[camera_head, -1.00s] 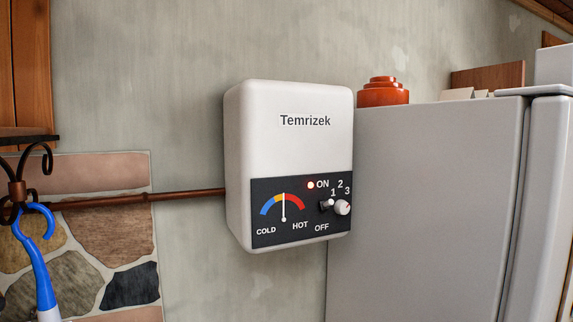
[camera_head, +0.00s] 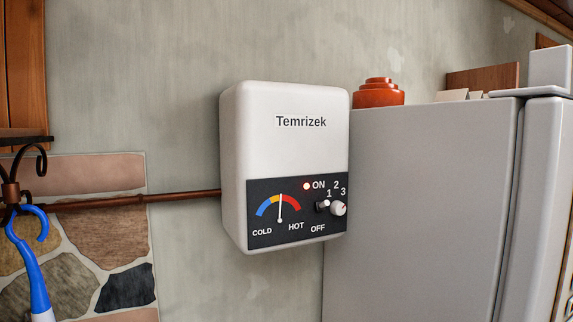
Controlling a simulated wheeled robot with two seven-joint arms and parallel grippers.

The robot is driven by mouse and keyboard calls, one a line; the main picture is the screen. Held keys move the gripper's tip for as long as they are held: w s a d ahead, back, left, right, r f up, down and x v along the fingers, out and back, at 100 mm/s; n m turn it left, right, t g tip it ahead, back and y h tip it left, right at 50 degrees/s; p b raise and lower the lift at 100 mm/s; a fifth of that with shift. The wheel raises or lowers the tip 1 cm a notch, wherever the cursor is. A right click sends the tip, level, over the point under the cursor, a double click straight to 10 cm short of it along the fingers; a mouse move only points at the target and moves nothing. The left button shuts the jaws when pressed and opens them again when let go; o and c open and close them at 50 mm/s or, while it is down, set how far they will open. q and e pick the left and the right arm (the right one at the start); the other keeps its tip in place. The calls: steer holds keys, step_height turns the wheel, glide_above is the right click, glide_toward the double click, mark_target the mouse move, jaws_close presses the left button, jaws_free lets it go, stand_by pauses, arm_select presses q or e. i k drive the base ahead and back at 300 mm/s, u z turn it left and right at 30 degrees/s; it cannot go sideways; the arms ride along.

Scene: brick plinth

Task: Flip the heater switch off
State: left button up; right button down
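The white heater (camera_head: 285,130), marked Temrizek, hangs on the wall in the middle of the head view. Its dark control panel (camera_head: 265,238) has a cold-to-hot gauge (camera_head: 279,207) with its needle near the middle. A small red light (camera_head: 306,186) glows beside the word ON. The small dark switch with a pale tip (camera_head: 322,206) sits between the ON and OFF labels, pointing up to the right. A white round knob (camera_head: 339,208) is just right of it, below the numbers 1, 2 and 3. Neither gripper is in view.
A grey-white fridge (camera_head: 420,210) stands close at the heater's right, with an orange pot (camera_head: 378,93) on top. A copper pipe (camera_head: 140,199) runs left from the heater. A blue-handled brush or tool (camera_head: 32,260) hangs from a dark metal hook (camera_head: 12,190) at far left.

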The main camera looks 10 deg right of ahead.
mark_target(320, 206)
steer(key=k, duration=1.35)
steer(key=z, duration=0.5)
steer(key=i, duration=0.55)
steer(key=z, duration=0.6)
steer(key=i, duration=0.85)
steer(key=u, duration=0.95)
steer(key=i, duration=0.55)
steer(key=u, duration=0.55)
